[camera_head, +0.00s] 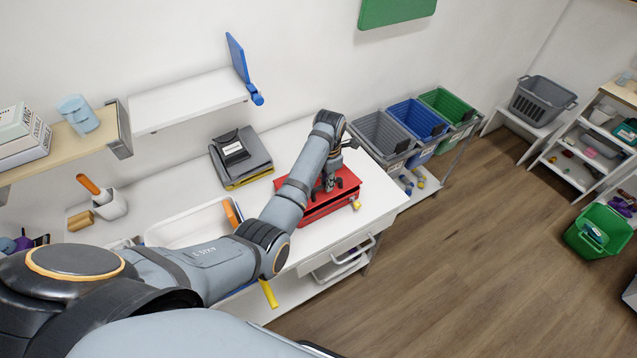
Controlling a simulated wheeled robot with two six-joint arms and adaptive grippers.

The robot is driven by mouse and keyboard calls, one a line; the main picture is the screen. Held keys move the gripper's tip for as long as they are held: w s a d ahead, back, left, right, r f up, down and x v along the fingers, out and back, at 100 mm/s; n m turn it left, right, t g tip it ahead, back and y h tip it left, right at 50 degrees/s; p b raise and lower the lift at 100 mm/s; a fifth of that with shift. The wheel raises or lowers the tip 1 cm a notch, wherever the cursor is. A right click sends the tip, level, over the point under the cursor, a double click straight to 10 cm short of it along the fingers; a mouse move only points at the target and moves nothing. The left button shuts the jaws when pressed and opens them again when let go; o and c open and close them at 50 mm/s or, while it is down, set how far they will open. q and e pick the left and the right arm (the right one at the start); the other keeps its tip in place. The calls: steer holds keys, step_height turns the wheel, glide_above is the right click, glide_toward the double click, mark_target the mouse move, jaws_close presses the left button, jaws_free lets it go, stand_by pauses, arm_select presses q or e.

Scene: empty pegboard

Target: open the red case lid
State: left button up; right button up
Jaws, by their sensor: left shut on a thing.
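The red case (347,185) lies on the right part of the white table (383,199). A small yellow piece (356,204) is at its front right corner. My left arm reaches across the table, and my left gripper (331,186) points down over the top of the case. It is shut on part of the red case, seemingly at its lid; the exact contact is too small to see. My right gripper is not in view.
A grey and black stack of cases (241,160) and a white tray (190,226) are left of the red case. Grey (381,134), blue (416,120) and green (446,104) bins stand beyond the table's right end. A wall shelf (187,103) hangs above.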

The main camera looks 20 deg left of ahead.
arm_select(q)
steer(key=shift+w+a+r, duration=0.15)
steer(key=shift+a+r, duration=0.05)
steer(key=shift+r, duration=0.25)
steer(key=shift+w+a+r, duration=0.25)
steer(key=shift+a+r, duration=0.1)
steer(key=shift+r, duration=0.35)
steer(key=shift+w+a+r, duration=0.25)
steer(key=shift+a+r, duration=0.05)
steer(key=shift+r, duration=0.35)
steer(key=shift+w+a+r, duration=0.35)
steer(key=shift+a+r, duration=0.1)
steer(key=shift+r, duration=0.15)
steer(key=shift+w+a+r, duration=0.3)
steer(key=shift+a+r, duration=0.15)
steer(key=shift+r, duration=0.1)
